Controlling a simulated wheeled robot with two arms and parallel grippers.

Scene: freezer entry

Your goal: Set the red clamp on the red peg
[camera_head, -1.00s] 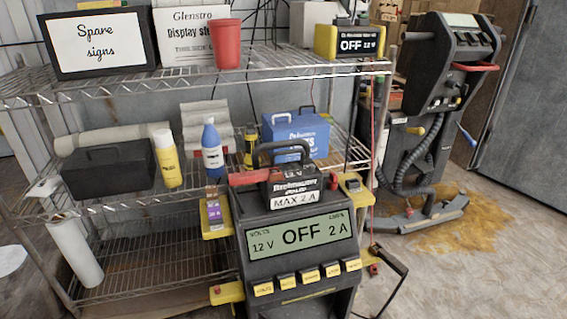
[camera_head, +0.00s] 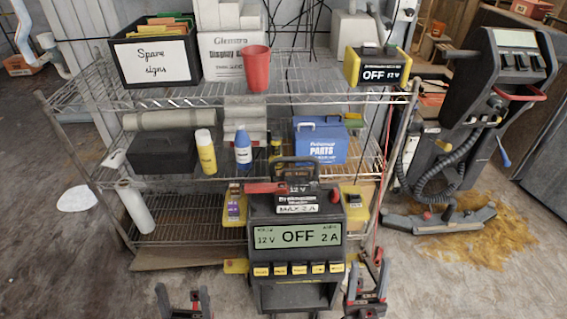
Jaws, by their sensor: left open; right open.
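The grey charger (camera_head: 297,258) stands in front of the wire shelf, its screen reading "12 V OFF 2 A". A red clamp (camera_head: 264,188) lies at the upper left of the charger's top, beside the black handle. A small red piece (camera_head: 335,195), which may be the red peg, shows at the top right; it is too small to be sure. My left gripper (camera_head: 183,300) is open and empty at the bottom edge, left of the charger and below the clamp. My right gripper (camera_head: 367,278) is open and empty, just right of the charger's lower part.
Yellow side holders (camera_head: 355,208) flank the charger. The wire shelf (camera_head: 75,95) behind holds a signs box (camera_head: 155,58), a red cup (camera_head: 256,72), bottles and a blue parts box (camera_head: 320,140). A second machine (camera_head: 505,75) stands at right. The floor at left is mostly clear.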

